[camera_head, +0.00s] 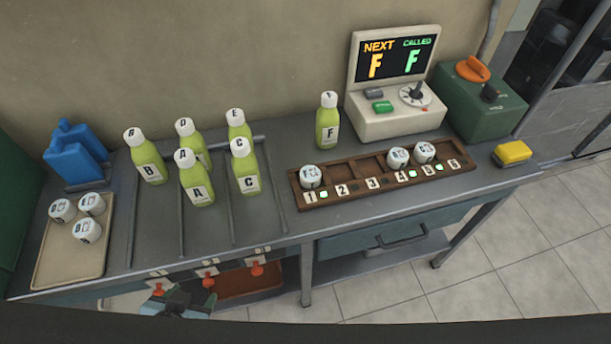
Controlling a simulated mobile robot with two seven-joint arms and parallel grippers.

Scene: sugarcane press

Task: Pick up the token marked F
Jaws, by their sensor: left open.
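White round tokens sit in the brown wooden rack (345,187): one at its left end (310,177) by number 1, and two toward the right (398,157) (424,152) by numbers 4 and 5. Their letters are too small to read surely, so I cannot tell which is F. Three more white tokens (86,229) lie in the beige tray (58,270) at the left; the front one seems to read B. My left gripper (195,298) is low at the bottom edge, in front of the counter, open and apart from all tokens. My right gripper is not in view.
A green bottle marked F (327,128) stands behind the rack. Several lettered bottles (196,185) stand between metal rails. A display (394,58) reads NEXT F, CALLED F. A green machine (480,105), yellow block (512,154) and blue packs (75,153) stand around.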

